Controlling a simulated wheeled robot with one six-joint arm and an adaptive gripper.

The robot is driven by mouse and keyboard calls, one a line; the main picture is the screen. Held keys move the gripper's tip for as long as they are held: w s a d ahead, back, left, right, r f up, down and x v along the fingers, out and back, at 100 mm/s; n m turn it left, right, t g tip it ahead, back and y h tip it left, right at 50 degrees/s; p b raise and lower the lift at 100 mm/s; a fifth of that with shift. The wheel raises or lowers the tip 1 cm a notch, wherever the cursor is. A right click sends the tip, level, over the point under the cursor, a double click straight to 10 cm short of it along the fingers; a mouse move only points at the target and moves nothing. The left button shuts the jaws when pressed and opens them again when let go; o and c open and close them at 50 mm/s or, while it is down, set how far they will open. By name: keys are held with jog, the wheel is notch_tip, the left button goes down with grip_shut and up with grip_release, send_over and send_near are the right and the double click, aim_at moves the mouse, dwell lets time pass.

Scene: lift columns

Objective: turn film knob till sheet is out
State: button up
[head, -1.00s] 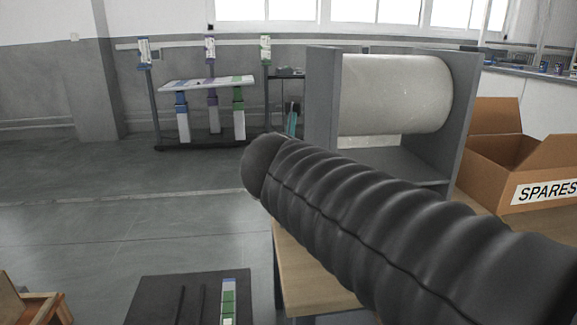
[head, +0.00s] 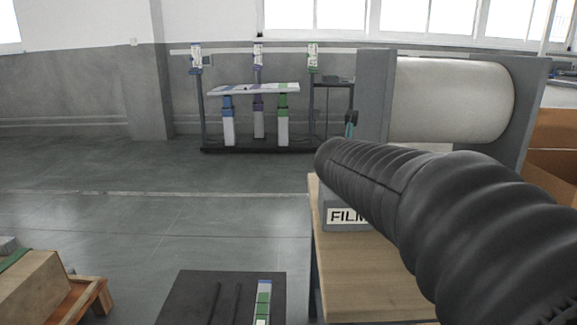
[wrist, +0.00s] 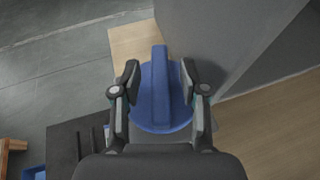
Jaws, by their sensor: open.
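In the wrist view a blue round knob (wrist: 147,117) with a raised straight bar (wrist: 160,75) faces the camera. My gripper (wrist: 160,78) is open, with one finger on each side of the bar. Gaps show between the fingers and the bar, and I cannot tell whether either touches the knob. In the head view a pale film roll (head: 450,100) hangs between grey side plates (head: 375,90). A FILM label (head: 345,216) shows on the grey base at the bench. My dark sleeved arm hides the knob and my gripper there, and part of the label.
The wooden bench top (head: 365,280) carries the film stand. A cardboard box (head: 552,150) is at the right edge. A rack with lift columns (head: 258,110) stands farther back. Open grey floor (head: 150,215) lies between.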

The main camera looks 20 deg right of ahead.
grip_shut()
